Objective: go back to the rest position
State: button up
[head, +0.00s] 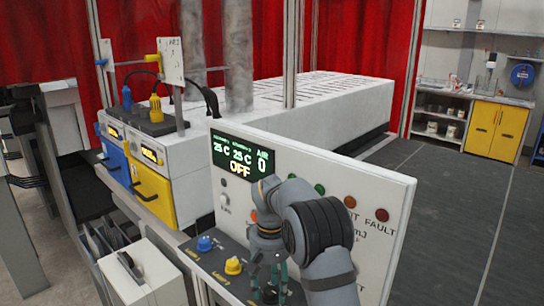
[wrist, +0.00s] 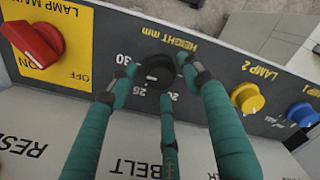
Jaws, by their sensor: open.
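The display panel (head: 329,170) shows 25 C twice, 0 and OFF.
A yellow knob (head: 233,265) and a blue knob (head: 204,243) are left of my gripper in the head view. A red switch (wrist: 32,42) is on the panel in the wrist view. A white conveyor housing (head: 330,105) is behind the display panel.

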jog(key=n+p, duration=0.1)
jog(key=n, duration=0.4)
jog(key=shift+r, duration=0.1)
jog(key=n+p, duration=0.1)
jog(key=n, duration=0.3)
